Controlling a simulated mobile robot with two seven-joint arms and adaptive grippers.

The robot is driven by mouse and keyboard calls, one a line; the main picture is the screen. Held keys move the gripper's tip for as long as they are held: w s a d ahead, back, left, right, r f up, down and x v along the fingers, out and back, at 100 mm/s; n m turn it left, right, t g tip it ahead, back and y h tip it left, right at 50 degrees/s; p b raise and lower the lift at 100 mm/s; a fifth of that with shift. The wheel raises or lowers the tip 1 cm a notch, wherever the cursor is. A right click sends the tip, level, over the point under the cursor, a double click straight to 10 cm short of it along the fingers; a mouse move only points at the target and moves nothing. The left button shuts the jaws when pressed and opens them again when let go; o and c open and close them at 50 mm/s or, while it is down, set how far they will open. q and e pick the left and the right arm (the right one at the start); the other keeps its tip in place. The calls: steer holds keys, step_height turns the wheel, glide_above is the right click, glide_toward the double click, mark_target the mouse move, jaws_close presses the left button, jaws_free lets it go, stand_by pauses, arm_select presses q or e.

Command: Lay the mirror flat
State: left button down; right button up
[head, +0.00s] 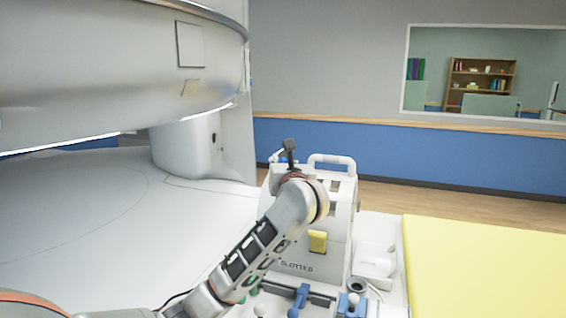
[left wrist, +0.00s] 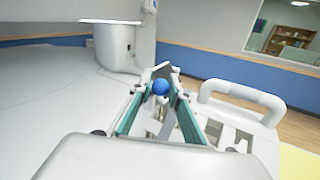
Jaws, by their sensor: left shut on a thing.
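My left gripper (left wrist: 158,92) reaches over the top of a white box marked SLOTTED (head: 334,226). In the left wrist view its green-sided fingers are closed around a blue ball-shaped knob (left wrist: 160,87) at the box's upper side. A pale upright part shows below the knob, between the fingers. In the head view my own wrist hides most of the gripper and the grip. I cannot make out a mirror face in either view, so I cannot tell its tilt. My right gripper is not in view.
A white carry handle (head: 332,160) stands on the box, close to the right of the gripper. A large white machine (head: 110,70) overhangs at left. A yellow pad (head: 480,265) lies at right. Blue-handled parts (head: 299,299) stand in front of the box.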

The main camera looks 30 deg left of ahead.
arm_select(q)
steer(key=n+h, duration=0.1)
steer(key=n, duration=0.1)
steer(key=a+n+g, duration=0.1)
steer(key=shift+s+a+r+n+h+p, duration=0.15)
steer(key=shift+r+n+h+p, duration=0.2)
steer(key=shift+r+n+h, duration=0.05)
steer(key=shift+s+a+r+n+g+h+b, duration=0.1)
steer(key=shift+a+n+g+h+b, duration=0.1)
steer(key=shift+a+n+h, duration=0.4)
steer(key=shift+s+a+n+g+h+b, duration=0.15)
steer(key=shift+n+h, duration=0.25)
steer(key=shift+n, duration=0.4)
steer(key=shift+a, duration=0.1)
steer(key=c, duration=1.9)
jaws_free()
steer(key=shift+r, duration=0.1)
